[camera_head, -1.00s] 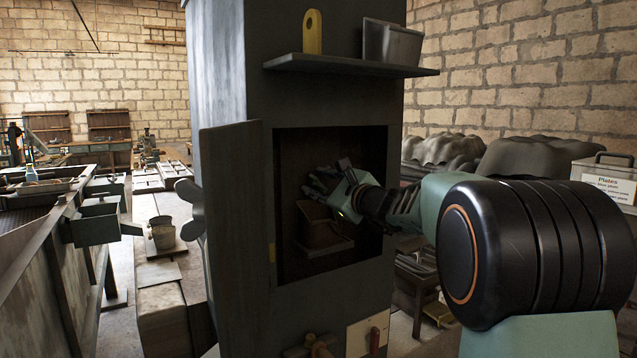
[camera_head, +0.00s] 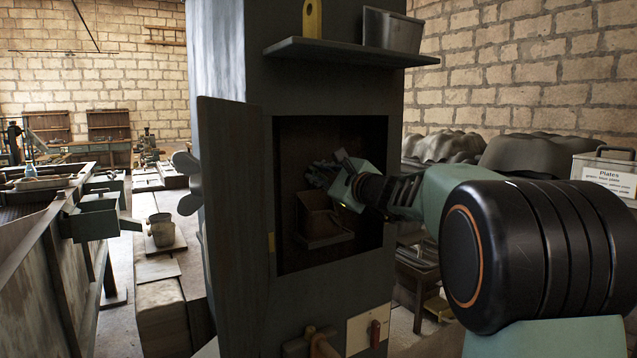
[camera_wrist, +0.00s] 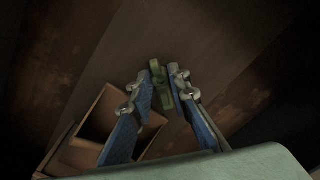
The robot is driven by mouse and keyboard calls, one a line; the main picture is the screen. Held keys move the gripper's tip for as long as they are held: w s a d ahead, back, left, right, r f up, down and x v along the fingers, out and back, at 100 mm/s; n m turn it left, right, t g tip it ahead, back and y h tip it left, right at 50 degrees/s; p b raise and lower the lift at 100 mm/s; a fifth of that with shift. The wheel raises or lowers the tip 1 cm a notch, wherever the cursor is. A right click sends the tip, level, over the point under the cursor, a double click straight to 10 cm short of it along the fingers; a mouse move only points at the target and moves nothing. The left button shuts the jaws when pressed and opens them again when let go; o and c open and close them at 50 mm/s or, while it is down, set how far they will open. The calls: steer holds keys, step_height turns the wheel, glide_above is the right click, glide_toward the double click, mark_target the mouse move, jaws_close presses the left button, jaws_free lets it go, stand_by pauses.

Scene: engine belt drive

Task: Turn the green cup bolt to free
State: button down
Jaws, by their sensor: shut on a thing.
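The green bolt (camera_wrist: 158,72) shows in the wrist view at the back wall of a dark recess. My gripper (camera_wrist: 162,84) has its blue fingers around it at their tips, shut on it. In the head view my gripper (camera_head: 318,174) reaches into the open recess of the grey cabinet (camera_head: 330,90). The bolt cannot be made out there.
A brown open box (camera_head: 318,222) sits below my gripper in the recess, and also shows in the wrist view (camera_wrist: 92,132). The cabinet door (camera_head: 235,230) stands open at left. A shelf (camera_head: 350,51) juts out above the recess.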

steer(key=n+b, duration=0.2)
steer(key=b, duration=0.1)
steer(key=n+b, duration=0.2)
steer(key=b, duration=0.1)
steer(key=shift+f, duration=0.35)
steer(key=n+b, duration=0.1)
steer(key=b, duration=0.1)
steer(key=n+b, duration=0.2)
steer(key=shift+r, duration=0.25)
steer(key=shift+n, duration=0.4)
steer(key=c, duration=1.8)
jaws_free()
steer(key=shift+s+r, duration=0.1)
steer(key=v, duration=1.2)
steer(key=shift+a, duration=0.1)
